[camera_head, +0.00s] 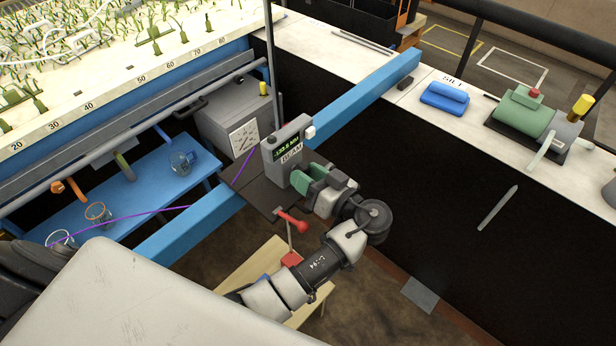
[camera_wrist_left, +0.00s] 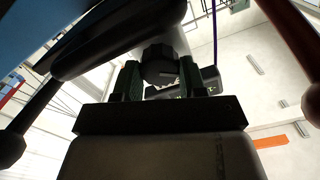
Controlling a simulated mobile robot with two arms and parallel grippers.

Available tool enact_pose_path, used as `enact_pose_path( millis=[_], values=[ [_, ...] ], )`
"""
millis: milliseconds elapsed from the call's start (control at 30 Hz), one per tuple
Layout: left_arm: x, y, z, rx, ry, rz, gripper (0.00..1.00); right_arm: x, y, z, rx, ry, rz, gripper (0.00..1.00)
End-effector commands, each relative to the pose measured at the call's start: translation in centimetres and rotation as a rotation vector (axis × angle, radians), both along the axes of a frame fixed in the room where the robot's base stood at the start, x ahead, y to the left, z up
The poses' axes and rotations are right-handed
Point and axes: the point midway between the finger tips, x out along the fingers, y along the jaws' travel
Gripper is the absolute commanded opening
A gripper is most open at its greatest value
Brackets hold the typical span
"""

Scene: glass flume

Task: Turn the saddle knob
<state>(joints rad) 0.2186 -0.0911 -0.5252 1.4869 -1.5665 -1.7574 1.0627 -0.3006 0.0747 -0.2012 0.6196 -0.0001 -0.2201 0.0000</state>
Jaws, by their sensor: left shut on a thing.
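A dark saddle plate (camera_head: 262,194) sits across the blue beam (camera_head: 365,92) in the head view and carries a grey box (camera_head: 285,150) with a lit display and a BEAM label. My left gripper (camera_head: 312,183) is at the right side of this box, its green fingers close against it. In the left wrist view, a dark ribbed knob (camera_wrist_left: 159,64) sits between the two green fingertips of my left gripper (camera_wrist_left: 160,80); they are shut on it. In the head view the gripper hides the knob. My right gripper does not show.
A red-handled lever (camera_head: 293,221) sticks out below the saddle, close to my left arm. A blue shelf (camera_head: 125,200) with jars is at left, under the flume. The white ledge at right holds a blue block (camera_head: 444,98) and a green device (camera_head: 524,112).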

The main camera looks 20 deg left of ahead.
Motion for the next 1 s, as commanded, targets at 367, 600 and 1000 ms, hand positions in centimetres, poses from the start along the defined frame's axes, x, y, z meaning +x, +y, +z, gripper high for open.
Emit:
enact_pose_path(
  millis=[367,600,1000],
  values=[
    [0.1,0.03,0.08,0.074,0.196,0.001,0.18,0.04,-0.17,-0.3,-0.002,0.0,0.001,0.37],
    [0.14,0.04,0.12,0.091,0.241,0.001,0.18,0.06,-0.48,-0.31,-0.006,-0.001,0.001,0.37],
    [0.17,0.04,0.16,0.093,0.246,0.001,0.18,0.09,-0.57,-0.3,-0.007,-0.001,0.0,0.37]
  ],
)
